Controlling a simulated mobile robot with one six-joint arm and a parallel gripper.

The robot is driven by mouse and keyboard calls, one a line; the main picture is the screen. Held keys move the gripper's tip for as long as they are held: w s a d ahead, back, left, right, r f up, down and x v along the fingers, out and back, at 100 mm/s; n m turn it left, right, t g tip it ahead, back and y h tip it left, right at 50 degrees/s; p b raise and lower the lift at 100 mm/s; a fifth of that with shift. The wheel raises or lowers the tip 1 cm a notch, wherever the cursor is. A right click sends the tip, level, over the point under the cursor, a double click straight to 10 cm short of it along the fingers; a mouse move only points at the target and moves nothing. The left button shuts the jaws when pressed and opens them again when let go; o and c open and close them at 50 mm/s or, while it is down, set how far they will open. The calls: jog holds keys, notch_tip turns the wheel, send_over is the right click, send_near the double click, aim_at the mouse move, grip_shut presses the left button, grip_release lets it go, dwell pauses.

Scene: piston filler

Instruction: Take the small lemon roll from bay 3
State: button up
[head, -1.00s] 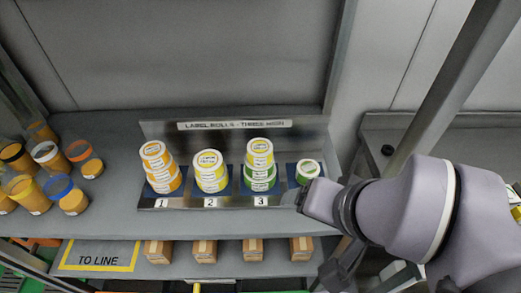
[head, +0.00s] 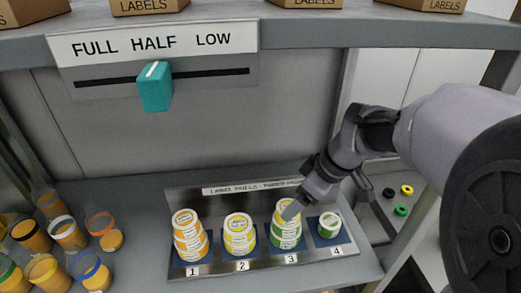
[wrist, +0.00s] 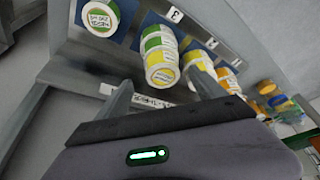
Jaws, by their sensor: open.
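My gripper (head: 294,208) is open and empty. In the head view it is at the top of this stack and partly covers the top roll. In the wrist view its fingers (wrist: 158,88) appear on either side of the top roll; I cannot tell whether they touch it.
Bay 4 holds one green-banded roll (head: 329,226) close on the right. Bay 2 holds a yellow stack (head: 239,236), bay 1 a yellow-orange stack (head: 190,236). A label-roll sign stands behind. A teal slider (head: 155,86) hangs above; orange jars (head: 68,235) stand left.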

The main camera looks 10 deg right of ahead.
jog(key=x, duration=0.1)
jog(key=b+x, duration=0.1)
jog(key=x, duration=0.1)
jog(key=b+x, duration=0.1)
jog(key=x, duration=0.1)
jog(key=shift+w+a+f, duration=0.1)
jog(key=shift+w+a, duration=0.1)
jog(key=shift+a, duration=0.2)
jog(key=c, duration=1.6)
jog(key=shift+o, duration=0.2)
jog(key=shift+r, duration=0.25)
